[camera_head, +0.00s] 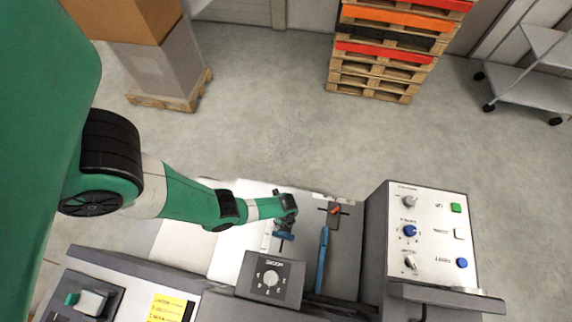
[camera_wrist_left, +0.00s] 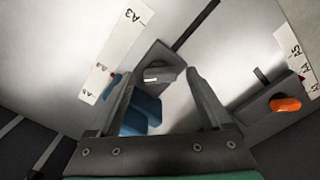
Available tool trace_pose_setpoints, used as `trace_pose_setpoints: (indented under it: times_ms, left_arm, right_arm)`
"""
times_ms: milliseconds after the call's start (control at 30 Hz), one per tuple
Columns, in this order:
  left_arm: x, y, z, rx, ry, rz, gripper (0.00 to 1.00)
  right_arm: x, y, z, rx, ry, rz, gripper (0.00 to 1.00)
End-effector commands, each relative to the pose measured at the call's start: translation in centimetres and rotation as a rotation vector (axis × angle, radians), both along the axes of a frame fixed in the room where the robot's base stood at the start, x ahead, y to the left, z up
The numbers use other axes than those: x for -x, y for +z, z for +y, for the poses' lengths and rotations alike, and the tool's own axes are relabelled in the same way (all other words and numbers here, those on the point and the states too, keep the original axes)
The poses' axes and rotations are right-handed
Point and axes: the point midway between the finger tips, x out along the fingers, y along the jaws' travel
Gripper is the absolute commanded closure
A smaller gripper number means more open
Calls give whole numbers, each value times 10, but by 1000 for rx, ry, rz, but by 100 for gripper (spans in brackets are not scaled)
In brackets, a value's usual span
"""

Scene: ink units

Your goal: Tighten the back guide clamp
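Two guide clamps show on the light feed table (camera_head: 233,252). One is a dark block with a grey lever knob (camera_wrist_left: 158,74) and a blue guide part (camera_wrist_left: 140,115) beside it; this blue part also shows in the head view (camera_head: 284,236). The other has an orange knob (camera_wrist_left: 285,104), also in the head view (camera_head: 335,210), near a long blue guide bar (camera_head: 322,258). The frames do not label which is the back one. My left gripper (camera_wrist_left: 159,76) is open, its fingers either side of the grey knob, apparently not touching it. My right gripper is not in view.
A control panel with knobs and buttons (camera_head: 428,235) stands right of the feed table. A small dark dial box (camera_head: 271,279) sits in front. White scale strips (camera_wrist_left: 117,52) lie beside the clamps. Stacked pallets (camera_head: 385,55) and a cart (camera_head: 530,75) stand on the floor behind.

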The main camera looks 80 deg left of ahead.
Motion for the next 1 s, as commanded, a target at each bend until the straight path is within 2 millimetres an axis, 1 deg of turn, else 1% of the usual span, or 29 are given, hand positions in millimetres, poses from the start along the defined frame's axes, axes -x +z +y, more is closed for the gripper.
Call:
trace_pose_setpoints:
  times_ms: [233,367,467,700,800,900,1000]
  left_arm:
    - [0,2,0,0,1,0,18]
    - [0,14,0,0,1,0,18]
    - [0,32,0,0,1,0,18]
    - [0,85,0,0,1,0,18]
    - [0,104,0,0,1,0,18]
    - [0,115,0,0,0,0,18]
    - [0,118,0,0,0,0,18]
  right_arm:
    - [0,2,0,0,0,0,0]
    - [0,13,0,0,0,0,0]
    - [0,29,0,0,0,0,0]
    - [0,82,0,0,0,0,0]
    - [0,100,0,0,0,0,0]
    - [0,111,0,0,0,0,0]
    - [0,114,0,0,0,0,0]
